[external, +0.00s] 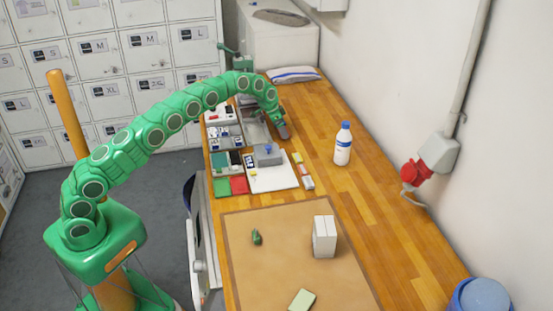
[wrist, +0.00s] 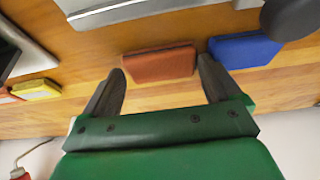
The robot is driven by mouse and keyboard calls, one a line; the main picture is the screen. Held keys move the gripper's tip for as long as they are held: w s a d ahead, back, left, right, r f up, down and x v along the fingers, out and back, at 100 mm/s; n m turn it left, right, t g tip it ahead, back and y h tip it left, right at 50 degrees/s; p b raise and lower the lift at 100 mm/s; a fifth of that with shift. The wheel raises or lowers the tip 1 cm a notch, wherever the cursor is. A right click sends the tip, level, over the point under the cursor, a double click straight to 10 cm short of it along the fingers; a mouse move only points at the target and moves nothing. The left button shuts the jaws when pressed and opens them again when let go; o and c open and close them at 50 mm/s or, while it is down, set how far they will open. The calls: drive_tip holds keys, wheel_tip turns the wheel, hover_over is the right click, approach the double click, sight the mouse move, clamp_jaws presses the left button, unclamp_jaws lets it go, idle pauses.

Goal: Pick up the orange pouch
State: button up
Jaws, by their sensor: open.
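The orange pouch (wrist: 160,65), brownish orange, lies on the wooden worktop in the wrist view. It is at the mouth of my gripper (wrist: 161,73), whose two dark fingers are spread, one toward each end of the pouch. I cannot tell how far above the worktop the fingertips are. Nothing is held. In the external view my gripper (external: 283,131) is low over the far part of the bench, and I cannot make out the pouch there.
A blue pouch (wrist: 245,49) lies just right of the orange one. A yellow item (wrist: 38,90) lies to the left. In the external view, trays (external: 225,138) stand left of my gripper, and a bottle (external: 343,145) stands to the right. Worktop between bottle and gripper is clear.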

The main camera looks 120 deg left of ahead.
drive_tip(key=shift+w+a+f, duration=0.1)
drive_tip(key=shift+a+f, duration=0.1)
drive_tip(key=shift+f, duration=0.25)
drive_tip(key=c, duration=0.7)
drive_tip(key=shift+r, duration=0.15)
drive_tip(key=shift+r, duration=1.35)
drive_tip(key=shift+d+r, duration=0.5)
drive_tip(key=shift+r, duration=0.25)
drive_tip(key=s+d+r, duration=0.5)
drive_tip(key=d+r, duration=0.3)
drive_tip(key=d, duration=0.4)
drive_tip(key=shift+r, duration=0.3)
